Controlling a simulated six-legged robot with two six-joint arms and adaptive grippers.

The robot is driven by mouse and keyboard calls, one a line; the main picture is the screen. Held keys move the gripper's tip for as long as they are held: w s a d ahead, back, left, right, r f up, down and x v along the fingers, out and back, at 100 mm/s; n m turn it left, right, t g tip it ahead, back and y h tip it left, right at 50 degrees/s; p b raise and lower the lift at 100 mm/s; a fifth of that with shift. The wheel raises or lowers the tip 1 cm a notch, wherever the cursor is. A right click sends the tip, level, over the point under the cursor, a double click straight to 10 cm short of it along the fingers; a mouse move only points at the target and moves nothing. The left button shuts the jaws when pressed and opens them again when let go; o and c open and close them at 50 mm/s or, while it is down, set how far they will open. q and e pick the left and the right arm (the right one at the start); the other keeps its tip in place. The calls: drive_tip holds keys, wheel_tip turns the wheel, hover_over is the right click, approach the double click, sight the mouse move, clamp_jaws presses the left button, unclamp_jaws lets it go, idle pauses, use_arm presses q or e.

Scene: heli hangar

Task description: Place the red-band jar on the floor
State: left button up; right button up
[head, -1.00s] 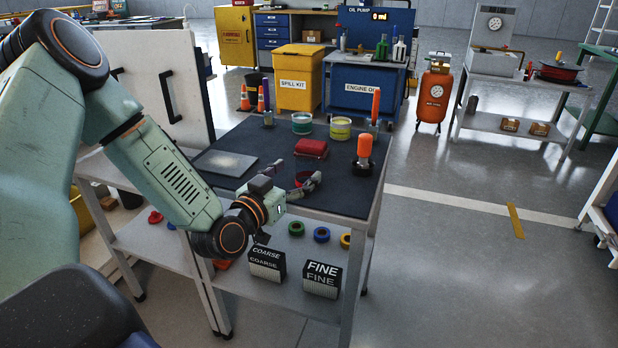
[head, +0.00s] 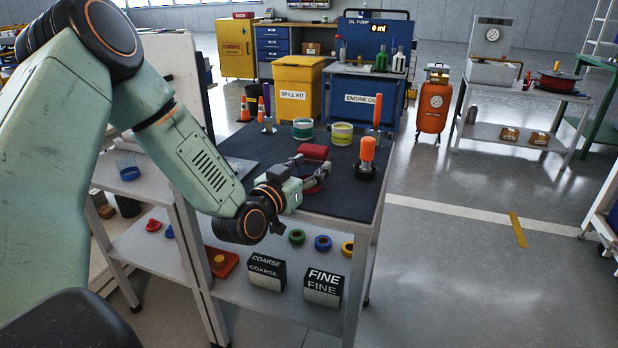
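The red-band jar (head: 314,183) is at the near part of the dark mat on the table (head: 343,197), mostly hidden by my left gripper. My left gripper (head: 314,168) reaches in from the left, its fingers on either side of the jar. The fingers look closed against it, though the contact is partly hidden. I cannot tell whether the jar is clear of the mat. My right gripper is not in view. The grey floor (head: 450,270) is open to the right of the table.
The lower shelf holds COARSE (head: 267,271) and FINE (head: 323,287) boxes.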

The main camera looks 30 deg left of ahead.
use_arm(q)
drive_tip(key=c, duration=0.8)
drive_tip(key=shift+s+d+r+h+p, duration=0.35)
drive_tip(key=shift+d+r+p, duration=0.65)
drive_tip(key=shift+r, duration=2.35)
drive_tip(key=shift+s+d+r+h+p, duration=0.35)
drive_tip(key=shift+r+p, duration=1.25)
drive_tip(key=shift+r, duration=1.75)
drive_tip(key=s+d+f+m+g+h+p, duration=0.1)
drive_tip(key=s+d+f+m+h, duration=0.5)
drive_tip(key=s+d+f, duration=0.9)
drive_tip(key=shift+d+g+h, duration=0.2)
drive_tip(key=shift+g+h, duration=0.4)
drive_tip(key=shift+h, duration=0.4)
drive_tip(key=shift+s, duration=0.1)
